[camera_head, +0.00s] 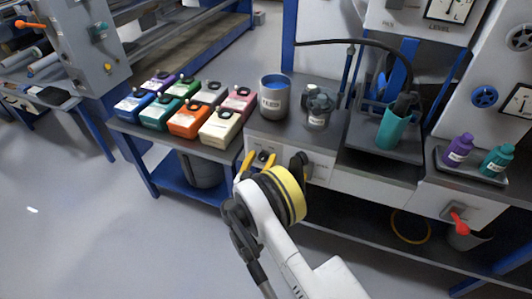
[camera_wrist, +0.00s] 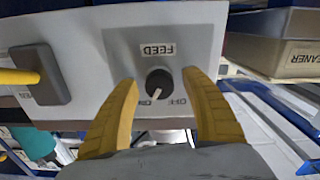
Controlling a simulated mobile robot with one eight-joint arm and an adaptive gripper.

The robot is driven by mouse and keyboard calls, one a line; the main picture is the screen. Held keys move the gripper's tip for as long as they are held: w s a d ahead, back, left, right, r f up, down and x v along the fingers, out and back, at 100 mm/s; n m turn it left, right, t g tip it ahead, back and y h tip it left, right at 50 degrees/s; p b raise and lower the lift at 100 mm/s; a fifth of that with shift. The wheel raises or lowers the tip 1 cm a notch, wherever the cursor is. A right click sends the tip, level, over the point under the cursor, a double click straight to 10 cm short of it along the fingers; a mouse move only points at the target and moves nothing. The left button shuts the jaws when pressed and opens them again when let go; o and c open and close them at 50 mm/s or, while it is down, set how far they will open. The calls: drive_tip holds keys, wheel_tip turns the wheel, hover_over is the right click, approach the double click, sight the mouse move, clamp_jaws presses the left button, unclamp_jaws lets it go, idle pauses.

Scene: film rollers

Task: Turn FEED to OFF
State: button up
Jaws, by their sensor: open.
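The FEED knob (camera_wrist: 159,81) is a small black round dial with a white pointer on a grey panel (camera_wrist: 120,50). The FEED label (camera_wrist: 158,50) appears upside down in the wrist view. OFF is printed at the knob's lower right in that view, ON at its lower left. The pointer slants down and left, to the ON side. My gripper (camera_wrist: 161,79) is open, its yellow fingers on either side of the knob; I cannot tell whether they touch it.
Several coloured cartons (camera_head: 190,120) stand on the side table. A teal cup (camera_head: 391,130), purple bottle (camera_head: 458,150) and red lever (camera_head: 458,222) are to the right. The floor at left is clear.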

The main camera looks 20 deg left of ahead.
drive_tip(key=shift+s, duration=0.15)
drive_tip(key=shift+c, duration=0.5)
drive_tip(key=c, duration=1.1)
drive_tip(key=shift+n, duration=0.4)
drive_tip(key=n, duration=0.5)
drive_tip(key=shift+a+n, duration=0.1)
drive_tip(key=shift+n, duration=0.2)
drive_tip(key=n, duration=0.5)
drive_tip(key=shift+n, duration=0.4)
drive_tip(key=o, duration=1.2)
